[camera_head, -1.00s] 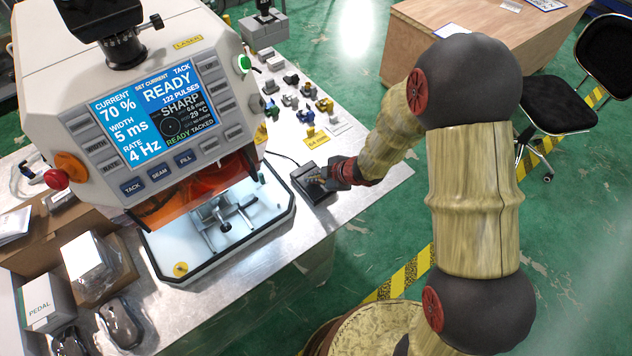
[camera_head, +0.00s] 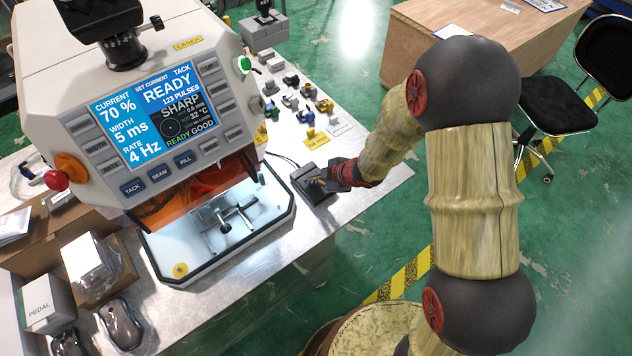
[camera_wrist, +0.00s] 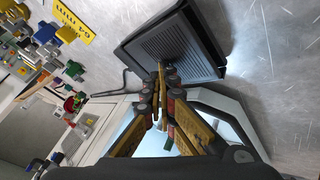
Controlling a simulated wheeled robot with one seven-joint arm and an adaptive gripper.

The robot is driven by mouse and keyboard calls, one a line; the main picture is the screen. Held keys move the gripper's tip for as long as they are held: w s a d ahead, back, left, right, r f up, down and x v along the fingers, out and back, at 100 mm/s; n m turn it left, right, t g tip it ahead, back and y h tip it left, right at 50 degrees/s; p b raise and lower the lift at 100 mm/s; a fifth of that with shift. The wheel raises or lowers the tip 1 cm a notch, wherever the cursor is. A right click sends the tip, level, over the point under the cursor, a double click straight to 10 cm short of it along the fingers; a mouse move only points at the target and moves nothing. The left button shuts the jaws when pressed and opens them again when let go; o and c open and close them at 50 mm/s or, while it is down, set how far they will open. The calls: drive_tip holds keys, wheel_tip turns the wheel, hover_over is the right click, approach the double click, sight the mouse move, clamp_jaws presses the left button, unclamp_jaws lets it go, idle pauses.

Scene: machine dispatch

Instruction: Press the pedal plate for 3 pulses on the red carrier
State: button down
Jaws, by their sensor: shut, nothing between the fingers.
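The pedal plate (camera_head: 304,181) is a dark ribbed plate in a black housing on the bench, right of the welding machine. It also shows in the wrist view (camera_wrist: 166,44). My gripper (camera_head: 322,180) is shut and empty, its fingertips at the pedal; in the wrist view the tips (camera_wrist: 160,68) overlap the plate's near part. I cannot tell whether they press on it. A metal fixture (camera_head: 224,214) stands in the lit chamber. I cannot make out a red carrier.
Several small parts (camera_head: 306,90) and yellow labels lie behind the pedal. The machine's chamber base (camera_head: 262,235) stands close left of it. Boxes (camera_head: 48,303) and a computer mouse are at the front left. Bare bench lies around the pedal's right side.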

drive_tip(key=shift+r+p, duration=0.8)
drive_tip(key=shift+r, duration=0.05)
drive_tip(key=shift+w, duration=0.1)
drive_tip(key=r+p, duration=0.5)
drive_tip(key=shift+w+a, duration=0.2)
idle(0.5)
